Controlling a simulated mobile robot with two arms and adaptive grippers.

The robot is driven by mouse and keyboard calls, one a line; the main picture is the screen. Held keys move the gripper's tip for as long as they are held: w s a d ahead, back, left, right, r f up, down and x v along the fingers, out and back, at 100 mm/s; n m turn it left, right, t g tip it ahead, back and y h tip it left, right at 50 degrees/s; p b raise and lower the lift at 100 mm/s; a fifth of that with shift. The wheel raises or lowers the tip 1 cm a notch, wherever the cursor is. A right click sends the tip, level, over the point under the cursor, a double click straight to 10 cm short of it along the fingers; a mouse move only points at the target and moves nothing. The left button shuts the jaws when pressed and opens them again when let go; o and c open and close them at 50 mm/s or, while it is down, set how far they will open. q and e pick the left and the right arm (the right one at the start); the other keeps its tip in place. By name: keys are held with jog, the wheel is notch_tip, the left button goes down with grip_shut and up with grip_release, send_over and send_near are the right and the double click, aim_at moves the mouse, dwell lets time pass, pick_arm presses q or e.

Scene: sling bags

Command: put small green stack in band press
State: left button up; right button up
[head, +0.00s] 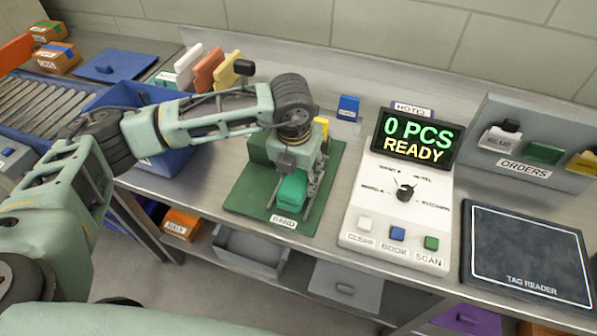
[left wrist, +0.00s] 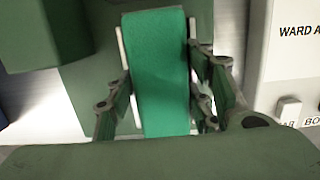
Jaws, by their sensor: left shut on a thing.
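My left gripper (head: 292,183) is shut on a small green stack (head: 290,194) over the front part of the band press. The stack also shows in the left wrist view (left wrist: 158,75), upright in the picture between the two fingers (left wrist: 160,105). The band press (head: 243,197) is a dark green base plate with a BAND label and a block at the back, partly hidden behind my gripper. I cannot tell whether the stack touches the plate. My right gripper is not in view.
A console (head: 388,205) with a 0 PCS READY display and buttons stands right of the press. A dark tag reader (head: 527,250) lies further right, below the orders rack (head: 530,125). A blue bin (head: 165,160) and upright colored stacks (head: 207,70) are at left.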

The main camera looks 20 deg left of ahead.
aim_at(296, 177)
pick_arm(q)
jog(key=o, duration=1.4)
jog(key=shift+r, duration=0.1)
jog(key=shift+s+r+b, duration=0.3)
jog(key=shift+r+b, duration=0.2)
jog(key=shift+r, duration=1.5)
jog(key=shift+s+r+b, duration=0.3)
jog(key=shift+r+b, duration=0.2)
jog(key=shift+r, duration=1.45)
jog(key=shift+s+r+b, duration=0.3)
jog(key=shift+r+b, duration=0.2)
jog(key=shift+r, duration=1.5)
